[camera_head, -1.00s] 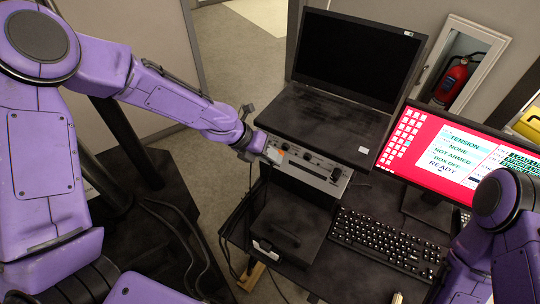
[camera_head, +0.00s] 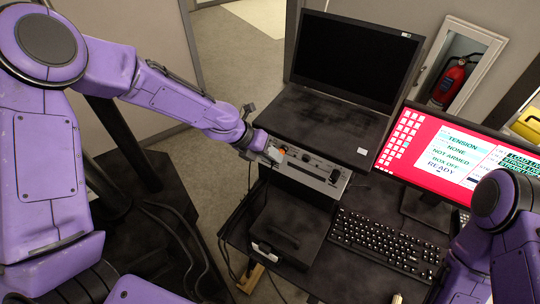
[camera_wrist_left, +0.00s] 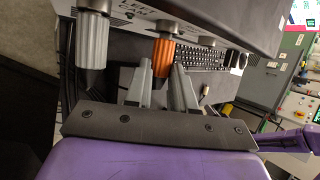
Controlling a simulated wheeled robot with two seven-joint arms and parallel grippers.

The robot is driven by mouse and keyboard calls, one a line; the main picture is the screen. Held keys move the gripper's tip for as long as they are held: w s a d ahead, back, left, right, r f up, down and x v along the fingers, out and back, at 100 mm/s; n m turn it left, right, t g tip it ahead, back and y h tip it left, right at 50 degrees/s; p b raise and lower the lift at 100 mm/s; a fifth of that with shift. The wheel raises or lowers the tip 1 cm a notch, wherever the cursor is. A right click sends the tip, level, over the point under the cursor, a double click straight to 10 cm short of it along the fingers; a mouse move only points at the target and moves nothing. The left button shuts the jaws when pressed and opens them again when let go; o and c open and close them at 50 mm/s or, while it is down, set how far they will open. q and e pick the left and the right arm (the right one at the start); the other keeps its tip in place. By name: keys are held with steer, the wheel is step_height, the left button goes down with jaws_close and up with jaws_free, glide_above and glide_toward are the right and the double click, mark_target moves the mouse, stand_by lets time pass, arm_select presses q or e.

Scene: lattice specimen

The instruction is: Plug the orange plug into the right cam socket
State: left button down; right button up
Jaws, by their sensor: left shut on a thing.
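The orange plug (camera_wrist_left: 163,56) shows in the left wrist view, with a grey ring above it close to the front panel of the rack unit. It is also a small orange spot in the head view (camera_head: 282,150). My left gripper (camera_wrist_left: 160,72) is shut on it, with one grey finger on each side. In the head view my left gripper (camera_head: 273,152) is at the left end of the panel (camera_head: 310,168). A grey plug (camera_wrist_left: 93,40) stands to the left of the orange one. I cannot tell how deep the orange plug sits. My right gripper is out of view.
A laptop (camera_head: 325,118) sits on top of the unit. A black case (camera_head: 290,228) lies below it, beside the keyboard (camera_head: 385,243). A monitor (camera_head: 440,150) stands at the right. Dark cables (camera_head: 185,225) hang at the left.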

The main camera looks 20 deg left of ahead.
arm_select(q)
steer(key=shift+w+r, duration=0.15)
steer(key=shift+w, duration=0.25)
stand_by(0.6)
steer(key=c, duration=1.1)
jaws_free()
steer(key=shift+d, duration=0.1)
steer(key=shift+o, duration=1.2)
steer(key=shift+w+d, duration=0.1)
steer(key=shift+w, duration=0.05)
steer(key=o, duration=0.5)
steer(key=shift+c, duration=0.2)
steer(key=shift+v, duration=2.5)
steer(key=v, duration=1)
steer(key=shift+s+a, duration=0.25)
steer(key=shift+a, duration=0.05)
